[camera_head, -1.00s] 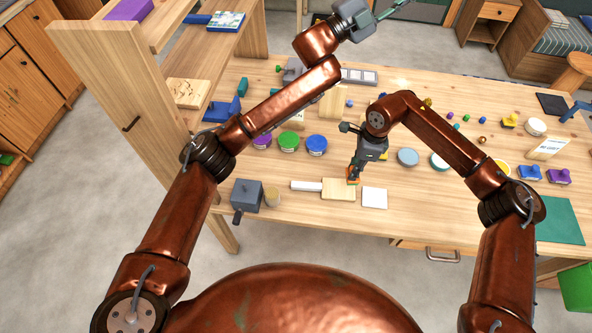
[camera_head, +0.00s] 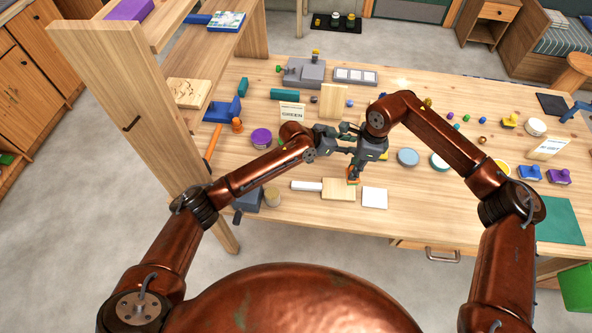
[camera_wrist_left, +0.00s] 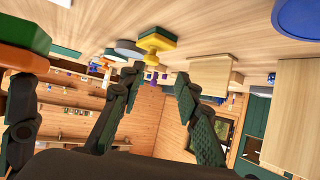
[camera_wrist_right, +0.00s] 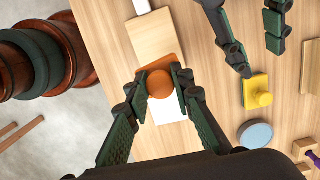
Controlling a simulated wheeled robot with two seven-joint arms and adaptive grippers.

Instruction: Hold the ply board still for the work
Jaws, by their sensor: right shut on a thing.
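The ply board (camera_head: 339,189) lies flat near the front edge of the bench; it also shows in the right wrist view (camera_wrist_right: 158,35). My right gripper (camera_head: 354,177) is shut on the round knob of an orange block (camera_wrist_right: 160,84), which sits at the board's right end. Whether the block presses on the board or only touches its edge is hard to tell. My left gripper (camera_head: 338,136) is open and empty above the bench, close beside my right gripper. Its spread fingers show in the left wrist view (camera_wrist_left: 160,88).
A white bar (camera_head: 306,186) touches the board's left end. A white square (camera_head: 374,198) lies to its right. A grey block (camera_head: 248,198) and a small jar (camera_head: 272,196) stand left. A yellow knobbed block (camera_wrist_right: 258,92) and a grey-blue disc (camera_wrist_right: 255,135) are near the grippers.

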